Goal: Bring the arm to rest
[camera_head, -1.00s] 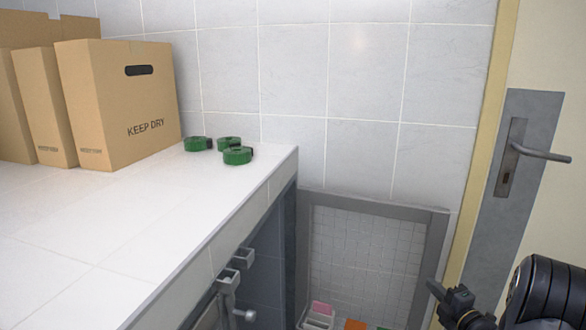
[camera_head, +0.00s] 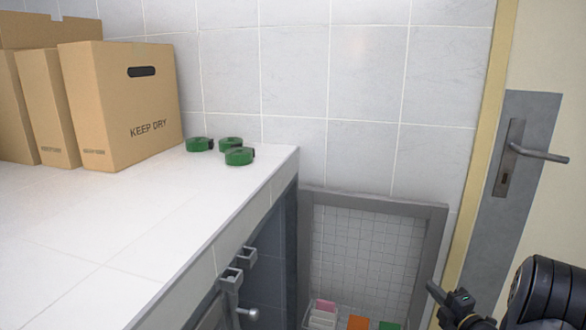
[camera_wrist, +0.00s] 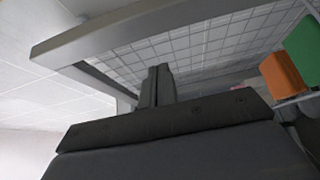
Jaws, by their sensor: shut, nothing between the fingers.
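My gripper (camera_wrist: 158,72) shows in the wrist view with its two dark fingers pressed together and nothing between them. It points toward a grey-framed wire mesh panel (camera_wrist: 215,40). The same mesh panel (camera_head: 432,240) stands against the tiled wall in the head view, left of my arm.
A white tiled counter (camera_head: 100,235) fills the left, with cardboard boxes (camera_head: 120,105) and three green rolls (camera_head: 239,156) on it. A door with a handle (camera_head: 540,153) is at the right. Orange (camera_wrist: 282,75) and green (camera_wrist: 303,42) items are beside the mesh.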

